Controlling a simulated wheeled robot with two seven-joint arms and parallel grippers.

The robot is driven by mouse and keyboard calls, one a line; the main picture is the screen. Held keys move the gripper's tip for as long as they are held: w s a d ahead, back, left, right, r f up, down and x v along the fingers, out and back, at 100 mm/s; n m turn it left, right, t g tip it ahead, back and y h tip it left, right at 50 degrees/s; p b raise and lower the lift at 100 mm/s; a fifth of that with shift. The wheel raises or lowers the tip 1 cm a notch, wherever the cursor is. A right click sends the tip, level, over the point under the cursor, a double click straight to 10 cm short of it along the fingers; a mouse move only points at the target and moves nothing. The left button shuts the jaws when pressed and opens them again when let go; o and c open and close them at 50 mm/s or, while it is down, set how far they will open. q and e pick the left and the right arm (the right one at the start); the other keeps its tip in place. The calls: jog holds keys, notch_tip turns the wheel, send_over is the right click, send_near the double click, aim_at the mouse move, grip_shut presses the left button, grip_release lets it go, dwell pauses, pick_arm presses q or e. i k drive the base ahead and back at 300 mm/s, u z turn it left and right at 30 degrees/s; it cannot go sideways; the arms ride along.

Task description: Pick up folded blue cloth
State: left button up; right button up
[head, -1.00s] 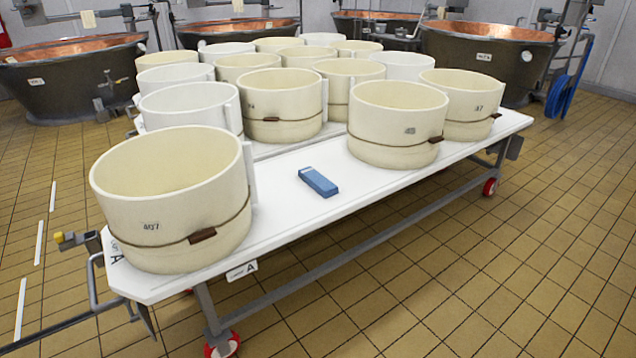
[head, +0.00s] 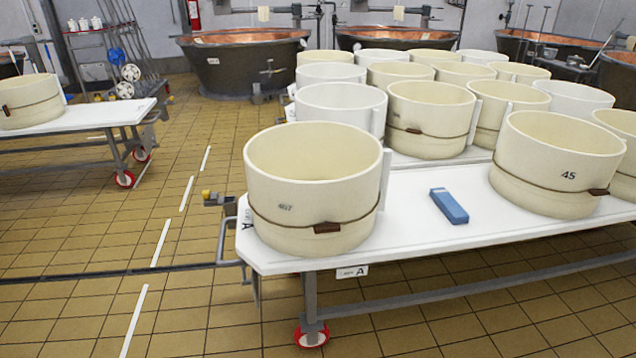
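The folded blue cloth (head: 449,206) is a small flat blue block lying on the white top of the wheeled table (head: 420,232). It lies in the open gap between the cream mould marked 467 (head: 315,190) on its left and the cream mould marked 45 (head: 556,165) on its right. Nothing covers it. Neither of my grippers shows in the head view.
Several more cream and white moulds (head: 430,115) crowd the table behind the cloth. Copper vats (head: 245,60) stand along the back wall. A second white table (head: 85,120) with a mould stands at the left. The tiled floor (head: 190,235) between the tables is clear.

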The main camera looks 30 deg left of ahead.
aim_at(455, 213)
jog(key=z, duration=0.25)
jog(key=i, duration=0.25)
jog(key=z, duration=1)
jog(key=i, duration=1.75)
jog(key=u, duration=0.7)
